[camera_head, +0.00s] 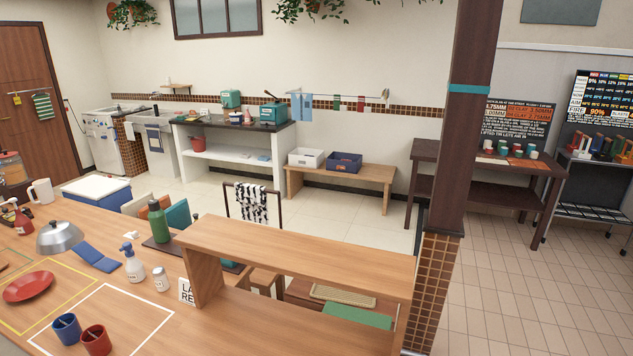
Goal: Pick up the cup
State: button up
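A blue cup (67,329) and a red cup (96,341) stand upright beside each other on the wooden counter (205,331), at the lower left. A white mug or pitcher (41,191) stands farther back on the counter's left. Which of these the task means cannot be told. My gripper is not in view.
A red plate (28,287) lies left of the cups in a yellow outline. Behind stand a metal dome (59,237), a white spray bottle (133,265), a shaker (161,279) and a green bottle (158,222). A raised wooden shelf (300,256) stands to the right.

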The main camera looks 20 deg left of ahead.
aim_at(69, 330)
jog(key=j+z, duration=0.1)
jog(key=j, duration=5.85)
jog(key=k, duration=0.1)
